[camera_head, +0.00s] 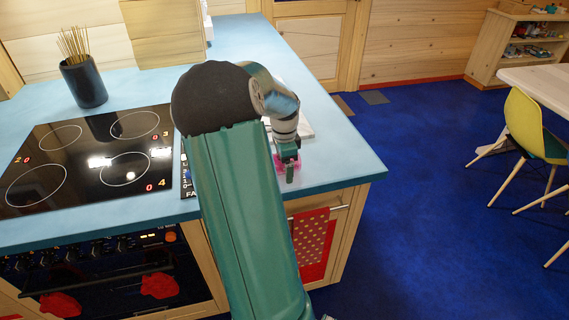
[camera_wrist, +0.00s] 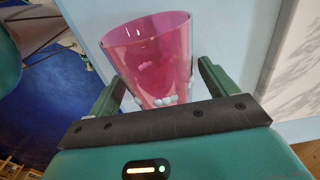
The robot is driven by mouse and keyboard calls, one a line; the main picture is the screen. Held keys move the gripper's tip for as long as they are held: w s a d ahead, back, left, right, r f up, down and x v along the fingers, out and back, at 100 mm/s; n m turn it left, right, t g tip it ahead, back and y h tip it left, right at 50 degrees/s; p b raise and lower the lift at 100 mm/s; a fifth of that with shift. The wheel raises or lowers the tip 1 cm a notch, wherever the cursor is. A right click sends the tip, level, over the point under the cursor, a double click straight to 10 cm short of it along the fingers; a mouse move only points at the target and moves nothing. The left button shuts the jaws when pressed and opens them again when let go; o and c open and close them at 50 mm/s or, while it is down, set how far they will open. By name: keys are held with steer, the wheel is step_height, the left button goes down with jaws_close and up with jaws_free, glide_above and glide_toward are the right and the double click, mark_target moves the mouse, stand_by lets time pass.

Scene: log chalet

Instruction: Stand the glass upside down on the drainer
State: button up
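The glass (camera_wrist: 150,60) is pink and see-through, with a wide rim at the top of the wrist view and whitish beads near its narrow end. In the head view only a little of its pink (camera_head: 278,166) shows around my gripper (camera_head: 288,172), near the front of the blue counter. In the wrist view my gripper (camera_wrist: 160,75) has one finger on each side of the glass, spread wide and close to its wall. I cannot tell if the fingers touch it.
A black hob (camera_head: 90,155) lies left of my arm, with a dark pot of sticks (camera_head: 85,84) behind it. The blue counter (camera_head: 350,168) is clear to its right corner. A red dotted towel (camera_head: 311,240) hangs below. A yellow-green chair (camera_head: 525,125) stands at far right.

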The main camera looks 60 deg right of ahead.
steer(key=shift+r, duration=0.1)
step_height(320, 180, up, 14)
stand_by(0.5)
steer(key=shift+a, duration=0.15)
stand_by(0.6)
steer(key=w+a+r+n+t, duration=0.2)
steer(key=w+a+n, duration=0.3)
steer(key=a, duration=0.7)
steer(key=w+a+r+n+t, duration=0.1)
steer(key=w+a+r+n, duration=0.1)
steer(key=a+n, duration=0.8)
steer(key=s+a+n+t, duration=0.1)
steer(key=s+a+n, duration=0.1)
steer(key=a+n, duration=0.2)
steer(key=s+a+n, duration=0.2)
steer(key=a+n, duration=0.2)
steer(key=a, duration=0.7)
steer(key=s+a+n+t, duration=0.1)
steer(key=s+a+n, duration=0.2)
steer(key=a, duration=0.5)
steer(key=shift+a+f+n+t, duration=0.25)
steer(key=shift+f+n+t, duration=0.05)
steer(key=shift+n, duration=0.2)
steer(key=shift+d, duration=0.1)
